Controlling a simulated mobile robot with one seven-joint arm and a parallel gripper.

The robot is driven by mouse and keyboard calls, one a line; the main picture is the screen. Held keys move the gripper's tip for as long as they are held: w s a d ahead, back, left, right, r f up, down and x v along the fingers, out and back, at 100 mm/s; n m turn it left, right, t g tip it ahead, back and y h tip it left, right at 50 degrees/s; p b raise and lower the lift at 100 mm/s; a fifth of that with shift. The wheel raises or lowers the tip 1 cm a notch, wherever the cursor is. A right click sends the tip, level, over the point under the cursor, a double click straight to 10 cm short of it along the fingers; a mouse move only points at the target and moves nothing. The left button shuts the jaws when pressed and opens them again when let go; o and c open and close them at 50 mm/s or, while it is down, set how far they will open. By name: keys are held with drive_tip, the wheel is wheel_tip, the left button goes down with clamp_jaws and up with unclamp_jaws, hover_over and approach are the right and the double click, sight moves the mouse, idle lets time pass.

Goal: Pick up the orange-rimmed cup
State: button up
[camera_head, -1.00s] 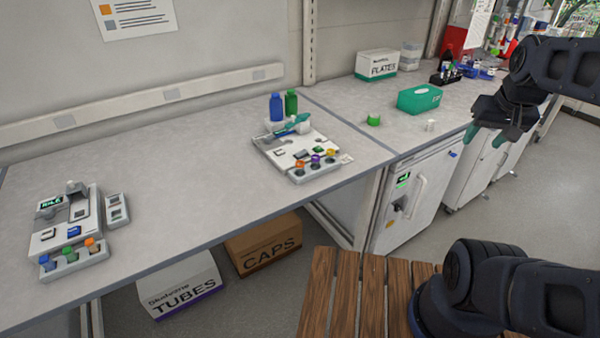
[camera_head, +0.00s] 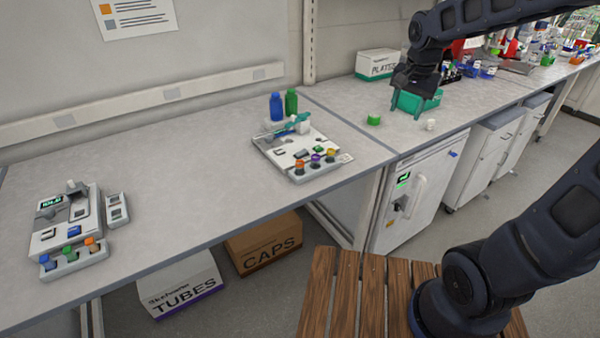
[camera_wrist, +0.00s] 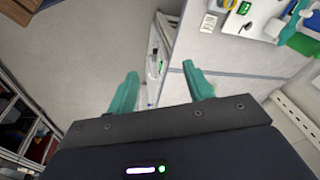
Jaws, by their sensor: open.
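Two small cups with orange rims show in the head view. One orange-rimmed cup (camera_head: 299,167) stands in the front row of the middle white station (camera_head: 275,158), left of a purple and a yellow one. The other orange-rimmed cup (camera_head: 92,244) stands in the front tray of the left station, right of a green and a blue one. My gripper (camera_head: 405,110) is open and empty, above the far right bench by the teal box, well away from both cups. Its teal fingers also show apart in the wrist view (camera_wrist: 160,72). I cannot make out either orange-rimmed cup there.
A blue bottle (camera_head: 276,106) and a green bottle (camera_head: 291,102) stand behind the middle station. A green cap (camera_head: 373,119) and a small white item (camera_head: 430,125) lie near the teal box (camera_head: 408,101). The bench (camera_head: 185,165) between the stations is clear.

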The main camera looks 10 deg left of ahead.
drive_tip(key=w+a+f+m+g, duration=0.1)
drive_tip(key=w+a+f, duration=0.15)
drive_tip(key=a, duration=0.55)
drive_tip(key=w+a+f+m, duration=0.1)
drive_tip(key=a+f, duration=0.2)
drive_tip(key=a, duration=0.4)
drive_tip(key=m+h, duration=0.1)
drive_tip(key=m, duration=0.2)
hover_over(300, 162)
drive_tip(key=f, duration=1.3)
drive_tip(key=shift+s+d+f, duration=0.15)
drive_tip(key=shift+s+d, duration=0.15)
drive_tip(key=shift+s, duration=0.05)
drive_tip(key=shift+s+a+f, duration=0.1)
drive_tip(key=shift+f, duration=1.25)
drive_tip(key=shift+s+a+f, duration=0.1)
drive_tip(key=shift+f, duration=1.2)
drive_tip(key=c, duration=1)
drive_tip(key=shift+r, duration=0.1)
drive_tip(key=shift+c, duration=0.2)
